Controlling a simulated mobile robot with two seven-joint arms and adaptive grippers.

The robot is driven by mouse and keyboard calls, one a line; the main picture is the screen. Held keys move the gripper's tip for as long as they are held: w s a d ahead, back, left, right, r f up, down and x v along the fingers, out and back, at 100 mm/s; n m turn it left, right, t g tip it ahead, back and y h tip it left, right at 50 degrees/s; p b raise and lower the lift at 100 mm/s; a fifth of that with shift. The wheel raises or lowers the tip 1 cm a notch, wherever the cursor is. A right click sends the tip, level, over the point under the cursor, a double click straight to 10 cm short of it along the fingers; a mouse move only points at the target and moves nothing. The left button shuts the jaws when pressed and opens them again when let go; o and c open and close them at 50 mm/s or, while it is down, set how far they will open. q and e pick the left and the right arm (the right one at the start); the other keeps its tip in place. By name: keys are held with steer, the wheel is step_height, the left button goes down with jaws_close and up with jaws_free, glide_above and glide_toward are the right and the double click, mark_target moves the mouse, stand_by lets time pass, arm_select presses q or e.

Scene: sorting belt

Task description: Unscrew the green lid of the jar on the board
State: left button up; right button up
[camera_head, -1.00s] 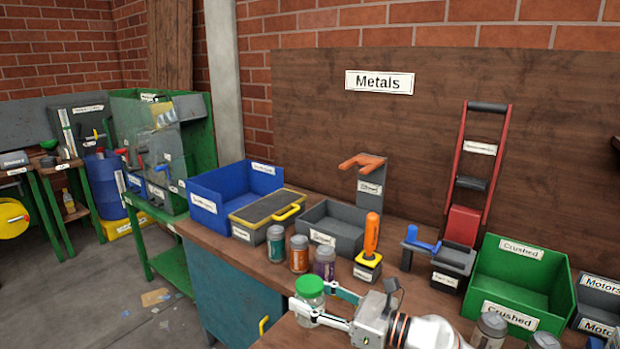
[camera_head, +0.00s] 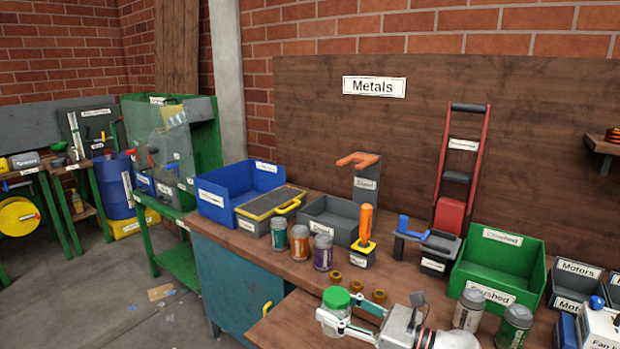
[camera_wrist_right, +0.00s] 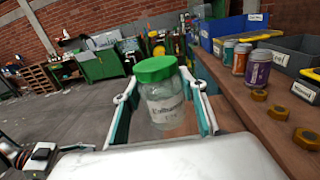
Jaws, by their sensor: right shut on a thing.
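The jar is clear glass with a pale label, and its green lid (camera_head: 336,297) is on top. In the right wrist view the jar (camera_wrist_right: 168,108) stands nearly upright between my fingers, with the green lid (camera_wrist_right: 155,69) above them. My right gripper (camera_head: 335,320) is shut on the glass body below the lid. A light brown wooden board (camera_head: 285,324) shows at the bench front, left of the jar. I cannot tell whether the jar's base touches it.
Three brass nuts (camera_head: 357,286) lie on the bench just behind the jar. Several small labelled jars (camera_head: 300,243) stand farther back left, beside an orange-handled tool (camera_head: 366,225). Two lidded jars (camera_head: 468,310) and a green bin (camera_head: 505,270) are at right.

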steer(key=w+d+f+m+t+h, duration=0.1)
steer(key=d+f, duration=0.1)
steer(key=d, duration=0.7)
steer(key=w+d+f+m+t+h, duration=0.1)
steer(key=d+f, duration=0.1)
steer(key=d, duration=0.7)
steer(key=s+d+r+m+t+h, duration=0.1)
steer(key=s+d+m+t+h, duration=0.3)
steer(key=s, duration=0.4)
steer(key=s+d+r+m+t+h, duration=0.2)
steer(key=s+m+h, duration=0.3)
steer(key=s, duration=0.4)
steer(key=shift+w+a+r+m+h, duration=0.1)
steer(key=shift+a+h, duration=0.6)
steer(key=shift+a, duration=0.2)
steer(key=shift+w+a+r+m+h, duration=0.1)
steer(key=shift+w+a+r+h, duration=0.05)
steer(key=shift+a+h, duration=0.65)
steer(key=shift+w+a+r+m+h, duration=0.1)
steer(key=shift+a+h, duration=0.5)
steer(key=shift+a, duration=0.4)
